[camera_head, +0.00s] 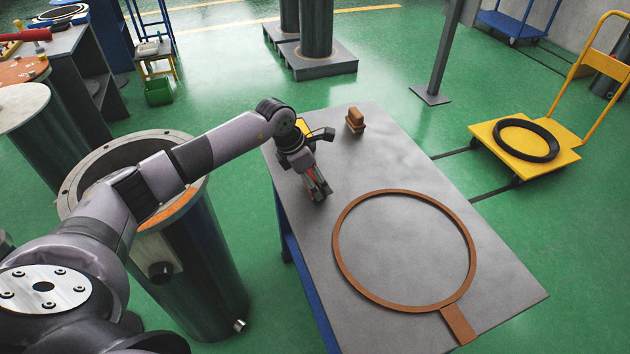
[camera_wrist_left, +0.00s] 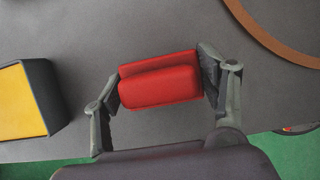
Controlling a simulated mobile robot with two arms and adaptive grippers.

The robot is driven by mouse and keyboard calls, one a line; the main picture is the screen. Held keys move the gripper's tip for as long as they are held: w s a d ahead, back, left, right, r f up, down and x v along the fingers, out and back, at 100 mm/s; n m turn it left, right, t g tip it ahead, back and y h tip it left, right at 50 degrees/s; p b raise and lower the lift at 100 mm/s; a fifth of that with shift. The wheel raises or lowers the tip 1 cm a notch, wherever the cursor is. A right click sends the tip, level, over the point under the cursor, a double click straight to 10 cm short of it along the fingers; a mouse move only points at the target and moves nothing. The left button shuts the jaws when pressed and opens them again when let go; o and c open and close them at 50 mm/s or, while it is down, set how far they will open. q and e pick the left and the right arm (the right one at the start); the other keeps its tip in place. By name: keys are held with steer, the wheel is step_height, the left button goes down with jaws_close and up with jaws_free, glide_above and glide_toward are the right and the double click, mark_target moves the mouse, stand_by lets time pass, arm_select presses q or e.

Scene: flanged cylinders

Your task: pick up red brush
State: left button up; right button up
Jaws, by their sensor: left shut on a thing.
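The red brush (camera_wrist_left: 160,82) is between the two fingers of my left gripper (camera_wrist_left: 158,88) in the left wrist view, with a finger against each end. In the head view my left gripper (camera_head: 318,190) points down over the grey table near its left edge. Only a little of the red brush (camera_head: 312,184) shows there between the fingers. The left gripper is shut on it. I cannot tell whether the brush still touches the table. My right gripper is not in view.
A brown ring gasket with a tab (camera_head: 340,248) lies on the grey table (camera_head: 400,160). A brown brush-like block (camera_head: 355,120) stands at the table's back. A yellow and black object (camera_head: 305,128) is close behind my gripper. A large flanged cylinder (camera_head: 215,260) stands left of the table.

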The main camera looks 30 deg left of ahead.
arm_select(q)
steer(key=shift+c, duration=1.3)
steer(key=shift+r, duration=0.1)
step_height(320, 180, up, 20)
steer(key=b, duration=0.1)
steer(key=o, duration=0.7)
steer(key=c, duration=0.5)
